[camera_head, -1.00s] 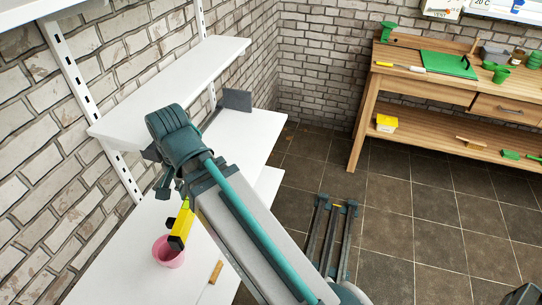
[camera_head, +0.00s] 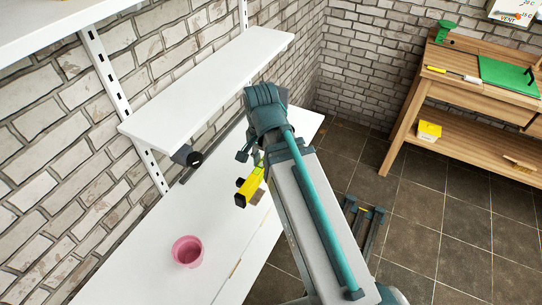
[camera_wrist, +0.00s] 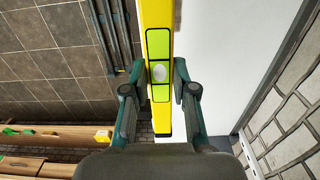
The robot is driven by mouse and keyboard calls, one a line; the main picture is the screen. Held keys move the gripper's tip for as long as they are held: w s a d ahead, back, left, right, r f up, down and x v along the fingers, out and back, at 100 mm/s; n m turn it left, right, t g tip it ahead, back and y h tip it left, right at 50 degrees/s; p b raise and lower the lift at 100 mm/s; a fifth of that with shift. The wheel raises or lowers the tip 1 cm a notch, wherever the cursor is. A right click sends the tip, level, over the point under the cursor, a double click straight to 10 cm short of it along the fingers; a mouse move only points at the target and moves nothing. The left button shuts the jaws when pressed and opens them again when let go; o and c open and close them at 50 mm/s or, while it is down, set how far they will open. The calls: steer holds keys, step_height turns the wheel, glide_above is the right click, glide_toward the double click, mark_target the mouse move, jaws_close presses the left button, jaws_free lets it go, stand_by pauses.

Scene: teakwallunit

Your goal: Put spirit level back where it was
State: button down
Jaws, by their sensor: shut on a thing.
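The spirit level is a long yellow bar with black ends. In the head view the yellow spirit level (camera_head: 254,183) sticks out to the lower left of my gripper (camera_head: 257,160), above the white lower shelf. In the wrist view the level (camera_wrist: 157,110) runs between the two fingers of my gripper (camera_wrist: 158,80), with its green vial window showing. My gripper is shut on it. In the head view my arm hides part of the level and the fingertips.
A white upper shelf (camera_head: 210,85) hangs above on the brick wall. A dark cylindrical thing (camera_head: 187,156) is near the wall. A wooden workbench (camera_head: 450,100) stands at the right.

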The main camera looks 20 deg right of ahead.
steer(key=shift+w+d+f+p, duration=0.35)
steer(key=shift+w+d+f, duration=0.4)
steer(key=shift+w+f, duration=0.65)
steer(key=shift+w+d+f+p, duration=0.35)
steer(key=shift+w+d+f, duration=0.4)
steer(key=shift+w+f, duration=0.65)
steer(key=shift+w+d+f+p, duration=0.35)
steer(key=shift+w+d+f, duration=0.4)
steer(key=shift+w+f, duration=0.65)
steer(key=shift+w+f+p, duration=0.2)
steer(key=shift+f+p, duration=0.45)
steer(key=shift+f, duration=0.8)
steer(key=shift+f, duration=0.15)
steer(key=c, duration=0.9)
jaws_free()
steer(key=shift+c, duration=0.2)
